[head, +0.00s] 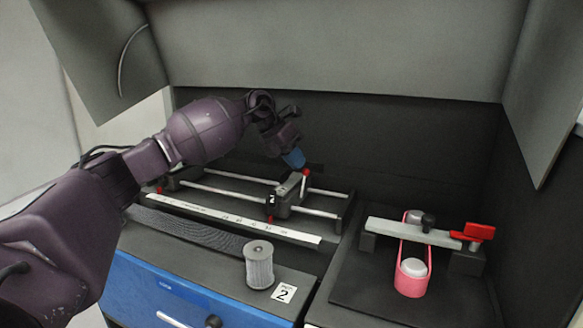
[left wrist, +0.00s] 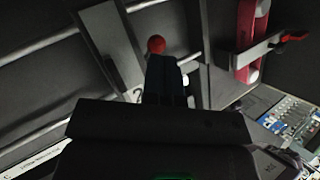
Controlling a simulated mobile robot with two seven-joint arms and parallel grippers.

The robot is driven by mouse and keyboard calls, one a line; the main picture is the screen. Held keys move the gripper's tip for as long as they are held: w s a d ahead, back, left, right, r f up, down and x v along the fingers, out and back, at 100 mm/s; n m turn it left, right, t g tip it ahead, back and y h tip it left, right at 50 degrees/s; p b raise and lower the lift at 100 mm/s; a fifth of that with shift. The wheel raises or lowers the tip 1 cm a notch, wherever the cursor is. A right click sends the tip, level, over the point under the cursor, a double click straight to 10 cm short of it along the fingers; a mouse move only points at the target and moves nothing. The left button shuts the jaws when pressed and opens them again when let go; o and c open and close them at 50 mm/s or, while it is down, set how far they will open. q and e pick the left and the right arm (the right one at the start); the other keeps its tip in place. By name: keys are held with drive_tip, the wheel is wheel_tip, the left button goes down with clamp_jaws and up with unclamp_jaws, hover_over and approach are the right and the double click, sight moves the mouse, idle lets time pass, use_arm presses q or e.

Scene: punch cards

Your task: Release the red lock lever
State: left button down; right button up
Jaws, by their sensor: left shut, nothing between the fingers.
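My left gripper (head: 294,159) is shut and empty, its blue fingertips just above and left of a red ball knob (head: 306,172). The knob tops a short lever on the carriage (head: 287,197) marked 2, which sits on two metal rails. In the left wrist view the knob (left wrist: 156,44) shows just beyond the tips of my left gripper (left wrist: 166,62); I cannot tell if they touch. A flat red lever (head: 474,232) sits at the right end of a grey bar (head: 400,229); it also shows in the left wrist view (left wrist: 293,36). My right gripper is out of view.
A white scale strip (head: 240,218) runs before the rails. A pink holder (head: 411,278) passes under the grey bar. A dark panel closes the back; a hood hangs above.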

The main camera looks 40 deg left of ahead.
use_arm(q)
drive_tip(key=shift+r, duration=0.55)
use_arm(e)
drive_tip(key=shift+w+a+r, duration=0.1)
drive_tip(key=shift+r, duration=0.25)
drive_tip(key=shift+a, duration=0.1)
